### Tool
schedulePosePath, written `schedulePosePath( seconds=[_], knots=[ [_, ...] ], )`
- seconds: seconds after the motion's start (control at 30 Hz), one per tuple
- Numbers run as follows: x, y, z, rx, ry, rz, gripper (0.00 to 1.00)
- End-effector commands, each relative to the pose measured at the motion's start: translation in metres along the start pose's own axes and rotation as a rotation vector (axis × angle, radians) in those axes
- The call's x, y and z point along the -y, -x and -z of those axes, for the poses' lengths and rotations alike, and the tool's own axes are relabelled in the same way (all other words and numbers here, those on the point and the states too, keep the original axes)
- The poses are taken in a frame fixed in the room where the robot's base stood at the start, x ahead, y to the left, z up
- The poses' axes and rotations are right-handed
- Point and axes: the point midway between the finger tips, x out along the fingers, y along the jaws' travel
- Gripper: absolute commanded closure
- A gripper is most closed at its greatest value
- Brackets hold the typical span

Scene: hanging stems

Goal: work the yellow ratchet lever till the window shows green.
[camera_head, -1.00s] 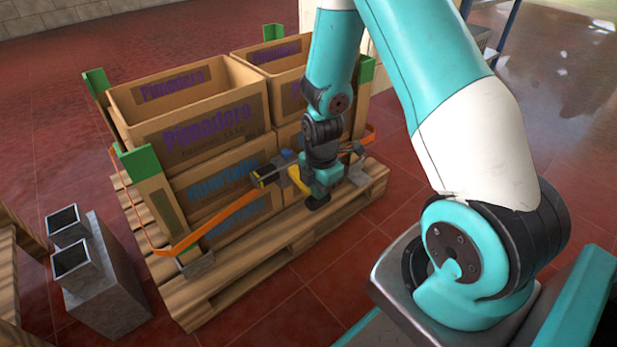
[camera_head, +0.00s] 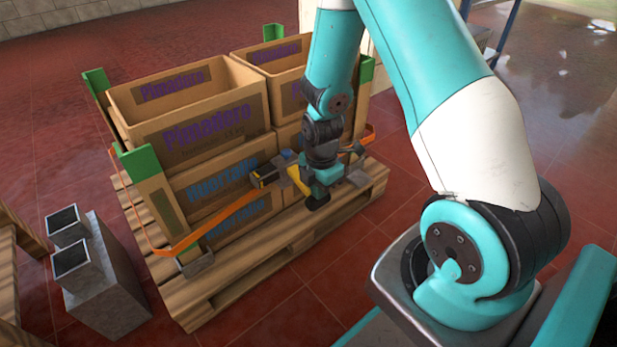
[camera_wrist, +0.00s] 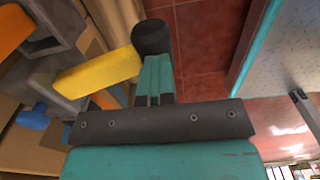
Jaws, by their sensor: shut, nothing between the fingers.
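The yellow ratchet lever (camera_head: 296,179) sticks out from a grey ratchet body on the orange strap (camera_head: 222,216), at the front of the crates. In the wrist view the lever (camera_wrist: 97,75) runs from the grey ratchet body (camera_wrist: 62,40) to my fingertips. My gripper (camera_wrist: 152,40) is shut and empty, its dark tips right beside the lever's free end; I cannot tell whether they touch. In the head view my gripper (camera_head: 316,201) is just right of the lever. A blue part (camera_wrist: 32,118) shows by the ratchet. I cannot make out the window's colour.
Cardboard crates (camera_head: 215,133) with green corner posts (camera_head: 139,162) stand strapped on a wooden pallet (camera_head: 235,283). A grey block with two square tubes (camera_head: 105,290) stands at left. Red tiled floor (camera_head: 275,325) in front of the pallet is clear.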

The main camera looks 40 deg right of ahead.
Motion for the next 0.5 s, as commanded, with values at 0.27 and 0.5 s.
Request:
schedulePosePath(
  seconds=[0.27,0.5],
  knots=[
    [-0.005,-0.015,0.001,-0.001,0.001,0.003,1.0],
    [-0.006,-0.014,0.001,-0.001,0.001,-0.001,1.0]
  ],
)
